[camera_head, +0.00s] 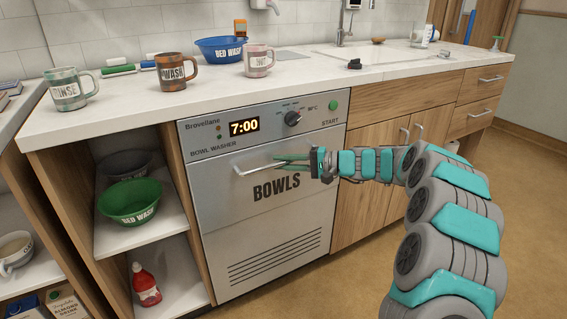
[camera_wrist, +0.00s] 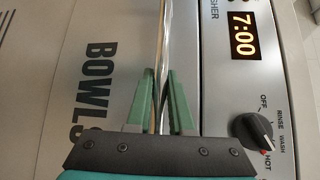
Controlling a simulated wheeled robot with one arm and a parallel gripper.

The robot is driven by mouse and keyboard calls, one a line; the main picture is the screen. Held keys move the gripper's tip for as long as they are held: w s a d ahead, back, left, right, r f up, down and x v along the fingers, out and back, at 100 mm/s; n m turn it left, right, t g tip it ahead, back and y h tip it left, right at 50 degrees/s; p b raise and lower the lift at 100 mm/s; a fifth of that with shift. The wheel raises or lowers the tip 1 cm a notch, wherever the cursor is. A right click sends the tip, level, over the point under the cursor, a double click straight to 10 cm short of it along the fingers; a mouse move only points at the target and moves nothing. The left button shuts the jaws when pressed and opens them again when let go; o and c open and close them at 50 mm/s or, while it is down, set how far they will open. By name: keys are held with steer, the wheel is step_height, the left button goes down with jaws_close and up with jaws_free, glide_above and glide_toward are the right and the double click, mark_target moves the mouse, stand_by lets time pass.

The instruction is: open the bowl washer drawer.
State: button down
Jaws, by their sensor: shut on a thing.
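The bowl washer (camera_head: 268,235) is a grey front-loading machine under the counter, marked BOWLS, with its drawer front closed. Its handle (camera_head: 252,170) is a thin horizontal metal bar below the control panel. My gripper (camera_head: 279,160) reaches in from the right, its green fingers at the right part of the bar. In the wrist view the handle (camera_wrist: 163,50) runs between the two green fingers of my gripper (camera_wrist: 161,85), which are closed on it. The BOWLS lettering (camera_wrist: 95,90) lies beside the fingers.
The panel has a 7:00 display (camera_head: 244,126), a dial (camera_head: 292,118) and a green START button (camera_head: 334,106). Mugs and a blue bowl (camera_head: 221,49) stand on the counter (camera_head: 120,115) above. An open shelf with a green bowl (camera_head: 130,202) is left. Floor in front is clear at lower right.

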steer(key=shift+f, duration=0.1)
steer(key=s+d+b, duration=0.4)
steer(key=s+d, duration=0.3)
steer(key=s, duration=0.4)
steer(key=s+d+b, duration=0.3)
steer(key=s+d, duration=0.5)
steer(key=s, duration=0.3)
steer(key=s+d+b, duration=0.4)
steer(key=s+d, duration=0.3)
steer(key=s, duration=0.4)
steer(key=shift+s+d+b, duration=0.3)
steer(key=shift+d+b, duration=0.05)
steer(key=c, duration=0.8)
jaws_free()
steer(key=v, duration=0.8)
